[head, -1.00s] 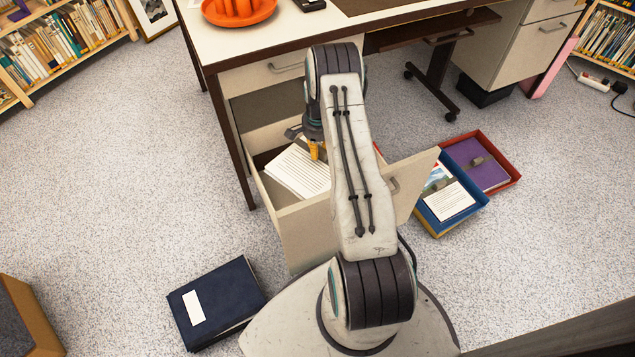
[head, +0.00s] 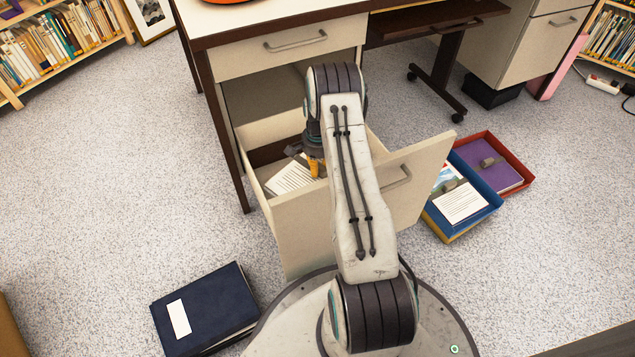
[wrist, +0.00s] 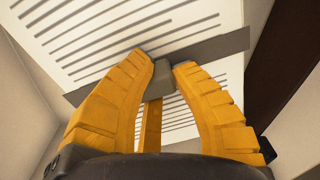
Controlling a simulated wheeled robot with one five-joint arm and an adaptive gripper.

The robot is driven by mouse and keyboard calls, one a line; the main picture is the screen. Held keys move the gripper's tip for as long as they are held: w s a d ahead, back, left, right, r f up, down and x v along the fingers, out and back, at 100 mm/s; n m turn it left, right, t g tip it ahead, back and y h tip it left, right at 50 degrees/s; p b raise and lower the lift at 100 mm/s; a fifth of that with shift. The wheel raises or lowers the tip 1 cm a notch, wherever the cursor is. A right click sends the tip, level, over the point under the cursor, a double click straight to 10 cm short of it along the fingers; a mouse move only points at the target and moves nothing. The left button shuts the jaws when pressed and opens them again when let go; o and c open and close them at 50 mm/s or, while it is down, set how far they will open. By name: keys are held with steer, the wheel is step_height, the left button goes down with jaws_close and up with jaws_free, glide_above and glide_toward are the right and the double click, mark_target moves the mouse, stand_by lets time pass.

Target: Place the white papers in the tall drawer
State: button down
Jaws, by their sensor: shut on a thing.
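The white papers (head: 290,178), printed with dark lines, are inside the open tall drawer (head: 302,238) under the left side of the desk. My gripper (head: 316,167) reaches down into this drawer. In the wrist view, the yellow fingers of my gripper (wrist: 163,63) are shut on a small grey block on a grey band across the white papers (wrist: 95,35). Drawer walls show on both sides of the papers. My arm hides part of the drawer and papers in the head view. Whether the papers touch the drawer bottom is hard to tell.
A shut shallow drawer (head: 290,48) is above. A blue tray (head: 484,212) with a printed sheet and a red tray (head: 521,166) with a purple item lie on the floor at the right. A dark blue binder (head: 220,300) lies at the lower left. Open floor is at the left.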

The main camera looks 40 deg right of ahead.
mark_target(318, 177)
steer(key=shift+f+b, duration=1.2)
steer(key=shift+f, duration=1.4)
steer(key=c, duration=1.1)
jaws_free()
steer(key=shift+c, duration=0.2)
steer(key=shift+r, duration=0.1)
